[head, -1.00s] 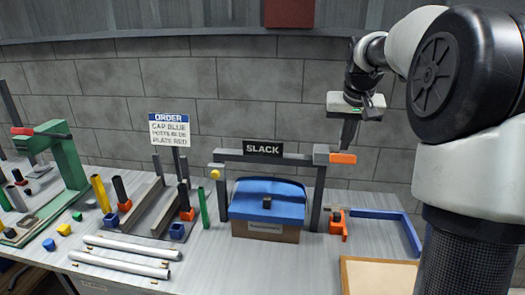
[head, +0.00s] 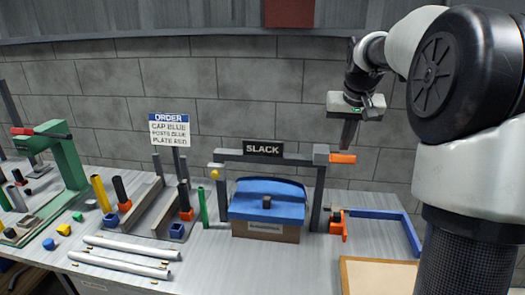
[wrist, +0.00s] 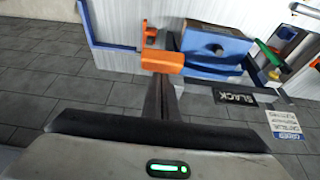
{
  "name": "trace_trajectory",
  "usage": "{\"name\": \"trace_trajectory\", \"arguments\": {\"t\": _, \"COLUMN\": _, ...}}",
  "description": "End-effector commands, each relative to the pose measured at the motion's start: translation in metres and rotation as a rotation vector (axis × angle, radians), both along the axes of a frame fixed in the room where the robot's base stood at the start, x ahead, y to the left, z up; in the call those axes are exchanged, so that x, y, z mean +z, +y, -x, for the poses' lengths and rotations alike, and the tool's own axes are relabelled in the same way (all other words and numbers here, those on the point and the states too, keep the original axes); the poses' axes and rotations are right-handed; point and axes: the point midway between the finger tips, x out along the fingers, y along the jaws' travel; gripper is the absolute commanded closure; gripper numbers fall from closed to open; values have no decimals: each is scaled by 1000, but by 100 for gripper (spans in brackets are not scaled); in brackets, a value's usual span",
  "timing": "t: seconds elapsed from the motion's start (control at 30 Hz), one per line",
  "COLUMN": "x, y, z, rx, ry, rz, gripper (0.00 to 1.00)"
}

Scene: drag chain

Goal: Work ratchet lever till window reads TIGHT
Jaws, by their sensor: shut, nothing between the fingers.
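The ratchet lever (head: 342,158) has an orange handle at the right end of a dark grey frame (head: 228,155). In the wrist view the orange handle (wrist: 162,62) lies just past my fingertips. The window (head: 263,148) on the frame's top bar reads SLACK. Below the bar, a blue lid (head: 250,192) with a dark knob sits over a brown box (head: 268,231). My gripper (head: 348,146) is shut and empty, pointing down at the lever; its fingertips (wrist: 163,82) appear at or very near the handle. I cannot tell whether they touch.
An orange clamp (head: 338,227) and a blue bracket (head: 395,215) stand right of the frame. A tan board (head: 378,276) lies at the front right. White tubes (head: 125,256), coloured posts and a green press (head: 65,160) fill the left. An order sign (head: 170,128) stands behind.

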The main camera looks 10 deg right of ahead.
Motion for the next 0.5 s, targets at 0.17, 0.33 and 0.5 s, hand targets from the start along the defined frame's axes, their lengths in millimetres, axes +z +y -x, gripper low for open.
{"name": "trace_trajectory", "arguments": {"t": 0.17, "x": -4, "y": 0, "z": 0, "rx": 0, "ry": 1, "rz": 0, "gripper": 100}}
{"name": "trace_trajectory", "arguments": {"t": 0.33, "x": -12, "y": 1, "z": 0, "rx": 0, "ry": 1, "rz": 0, "gripper": 100}}
{"name": "trace_trajectory", "arguments": {"t": 0.5, "x": -21, "y": 0, "z": 0, "rx": 0, "ry": 0, "rz": 0, "gripper": 100}}
